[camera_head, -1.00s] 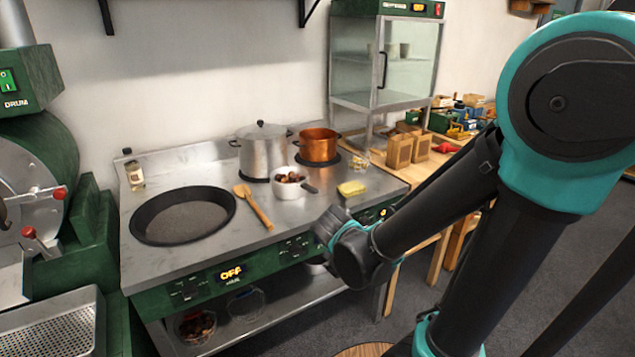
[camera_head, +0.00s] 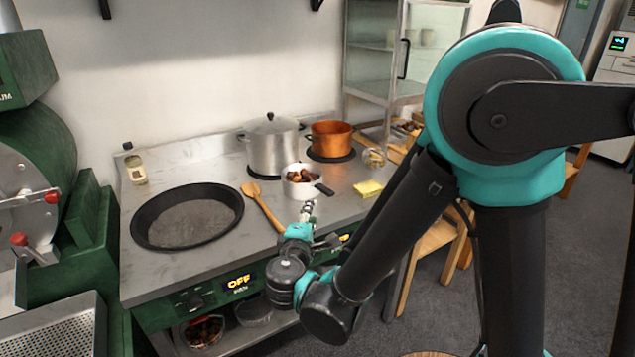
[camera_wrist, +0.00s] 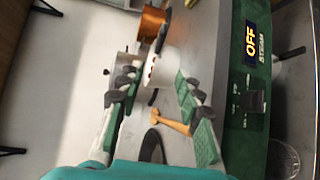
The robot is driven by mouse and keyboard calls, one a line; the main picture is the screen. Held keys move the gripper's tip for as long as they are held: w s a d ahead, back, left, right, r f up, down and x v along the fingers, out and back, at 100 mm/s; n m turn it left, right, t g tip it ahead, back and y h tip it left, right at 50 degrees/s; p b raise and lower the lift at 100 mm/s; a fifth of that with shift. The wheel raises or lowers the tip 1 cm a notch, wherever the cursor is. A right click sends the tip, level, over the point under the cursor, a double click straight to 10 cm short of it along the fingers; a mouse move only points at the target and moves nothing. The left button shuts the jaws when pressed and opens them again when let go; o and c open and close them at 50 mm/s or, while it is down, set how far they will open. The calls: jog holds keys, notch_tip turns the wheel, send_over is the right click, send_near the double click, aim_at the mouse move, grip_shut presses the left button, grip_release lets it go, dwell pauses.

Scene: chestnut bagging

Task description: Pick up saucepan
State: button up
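A small white saucepan (camera_head: 298,189) filled with brown chestnuts stands upright on the steel stove top. Its dark handle (camera_head: 323,188) points to the right and toward the front. My gripper (camera_head: 307,211) is just in front of the saucepan, over the stove's front part. In the wrist view, the fingers of my gripper (camera_wrist: 158,88) are spread apart with nothing held between them. The saucepan (camera_wrist: 152,74) shows ahead between the fingertips, with its handle (camera_wrist: 162,38) running toward the top of that picture. I cannot tell whether any finger touches the pan.
A lidded steel pot (camera_head: 272,150) and a copper pot (camera_head: 330,140) stand behind the saucepan. A wooden spoon (camera_head: 263,206) lies left of it, beside a wide black pan (camera_head: 187,216).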

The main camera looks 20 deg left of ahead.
aim_at(319, 190)
jog(key=w+a, duration=0.1)
jog(key=w, duration=0.4)
jog(key=w+a+f, duration=0.1)
jog(key=w, duration=0.5)
jog(key=w+a+f, duration=0.1)
jog(key=w, duration=0.5)
jog(key=shift+c, duration=0.4)
grip_shut()
jog(key=shift+r, duration=0.1)
